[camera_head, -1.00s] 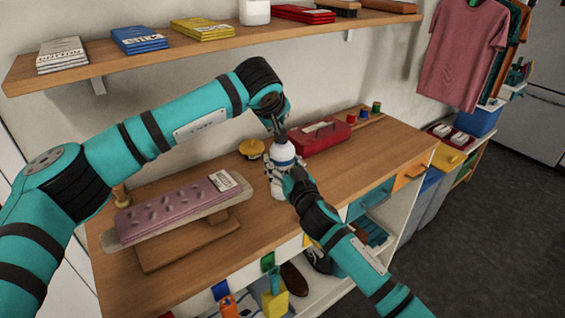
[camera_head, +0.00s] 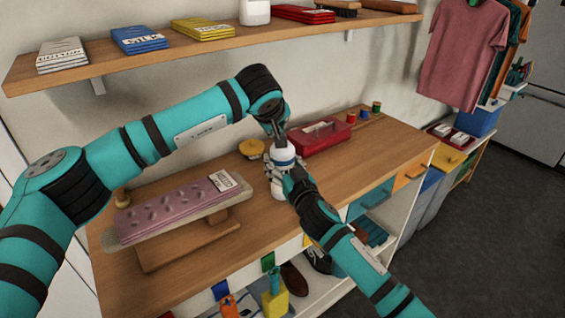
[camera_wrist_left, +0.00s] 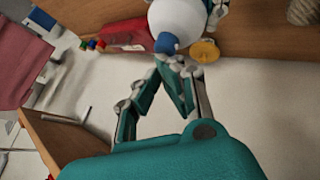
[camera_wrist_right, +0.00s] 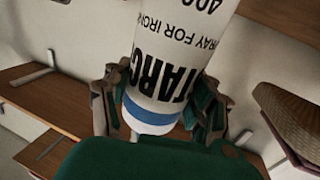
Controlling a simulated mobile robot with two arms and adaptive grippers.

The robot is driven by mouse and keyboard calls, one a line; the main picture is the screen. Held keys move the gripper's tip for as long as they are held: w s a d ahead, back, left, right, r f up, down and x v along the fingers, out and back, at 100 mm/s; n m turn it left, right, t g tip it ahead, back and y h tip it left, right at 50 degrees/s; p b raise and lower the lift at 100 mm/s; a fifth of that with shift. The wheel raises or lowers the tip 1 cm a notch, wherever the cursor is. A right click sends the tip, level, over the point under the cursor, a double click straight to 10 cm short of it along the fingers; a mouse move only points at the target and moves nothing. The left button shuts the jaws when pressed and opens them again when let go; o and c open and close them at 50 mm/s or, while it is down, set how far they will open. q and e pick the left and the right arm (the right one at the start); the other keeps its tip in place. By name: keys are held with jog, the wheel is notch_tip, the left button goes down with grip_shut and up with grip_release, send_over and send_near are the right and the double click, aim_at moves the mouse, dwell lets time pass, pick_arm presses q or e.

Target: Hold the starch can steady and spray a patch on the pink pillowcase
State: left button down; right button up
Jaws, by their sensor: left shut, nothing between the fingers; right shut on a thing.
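The white starch can (camera_head: 284,157) with a blue band stands upright on the wooden worktop. My right gripper (camera_head: 282,178) is shut around its body; the right wrist view shows the can (camera_wrist_right: 170,70), with its lettering, between the fingers (camera_wrist_right: 160,100). My left gripper (camera_head: 281,138) is shut and empty, directly above the can top. In the left wrist view its closed fingertips (camera_wrist_left: 172,62) are by the blue nozzle (camera_wrist_left: 166,43); I cannot tell if they touch it. The pink pillowcase (camera_head: 170,209) lies on a small ironing board, left of the can, with several darker patches on it.
A yellow round object (camera_head: 252,148) stands just left of the can, and a red box (camera_head: 322,136) behind it to the right. A white card (camera_head: 224,181) lies on the board's right end. A shelf (camera_head: 180,50) hangs above.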

pick_arm(q)
jog(key=shift+f, duration=0.15)
dwell(0.5)
jog(key=shift+f, duration=0.35)
jog(key=shift+r, duration=3.4)
